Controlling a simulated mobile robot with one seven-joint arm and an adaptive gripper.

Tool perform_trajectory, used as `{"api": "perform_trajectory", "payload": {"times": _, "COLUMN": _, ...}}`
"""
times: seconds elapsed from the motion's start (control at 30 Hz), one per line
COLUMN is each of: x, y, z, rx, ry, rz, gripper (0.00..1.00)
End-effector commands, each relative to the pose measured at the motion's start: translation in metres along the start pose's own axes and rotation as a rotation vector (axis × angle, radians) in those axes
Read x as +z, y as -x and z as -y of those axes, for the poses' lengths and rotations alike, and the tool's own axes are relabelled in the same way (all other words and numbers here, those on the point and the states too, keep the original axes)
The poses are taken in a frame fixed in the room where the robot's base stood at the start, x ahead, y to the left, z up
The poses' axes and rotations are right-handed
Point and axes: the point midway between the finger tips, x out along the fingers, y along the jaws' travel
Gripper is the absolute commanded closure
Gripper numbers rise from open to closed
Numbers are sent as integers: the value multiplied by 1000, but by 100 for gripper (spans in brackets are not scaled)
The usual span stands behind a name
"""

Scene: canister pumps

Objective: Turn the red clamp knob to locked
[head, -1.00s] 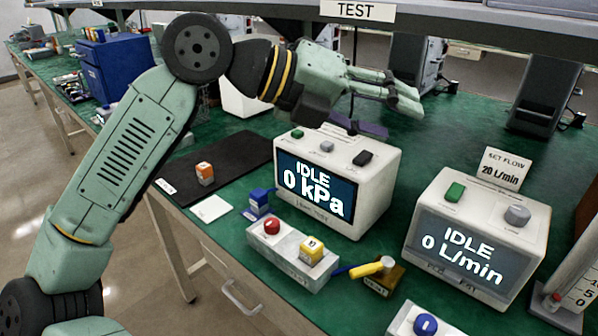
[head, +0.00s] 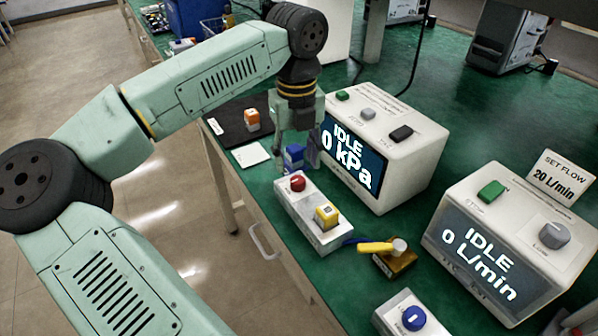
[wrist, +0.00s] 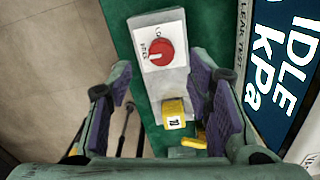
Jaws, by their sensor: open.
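The red clamp knob (head: 298,183) sits on the far end of a pale grey block (head: 332,238). In the wrist view the knob (wrist: 160,51) is round and red, with a white mark on its left side toward a printed label. A second label, partly readable as "LO", is at its upper right. My gripper (wrist: 158,75) is open, pointing down, with one purple-padded finger on each side of the block. The knob lies between and slightly beyond the fingertips in that view, apparently untouched. In the head view my gripper (head: 300,150) is just above and behind the knob.
A yellow cube-shaped part (head: 326,216) sits on the block's near end. A yellow-handled lever (head: 376,247) and a blue-knob block (head: 413,318) are nearer.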

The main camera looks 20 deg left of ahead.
Motion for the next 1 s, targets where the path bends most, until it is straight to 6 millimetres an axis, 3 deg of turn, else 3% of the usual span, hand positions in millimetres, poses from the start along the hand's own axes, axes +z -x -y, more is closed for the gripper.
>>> {"api": "perform_trajectory", "payload": {"times": 0.2, "x": -1, "y": -36, "z": 1, "rx": -2, "ry": -1, "rz": -2, "gripper": 54}}
{"api": "perform_trajectory", "payload": {"times": 0.4, "x": 0, "y": -53, "z": 1, "rx": -3, "ry": -2, "rz": 0, "gripper": 54}}
{"api": "perform_trajectory", "payload": {"times": 0.7, "x": 0, "y": -56, "z": 1, "rx": -3, "ry": -2, "rz": 0, "gripper": 54}}
{"api": "perform_trajectory", "payload": {"times": 1.0, "x": 0, "y": -55, "z": 1, "rx": -3, "ry": -2, "rz": 1, "gripper": 74}}
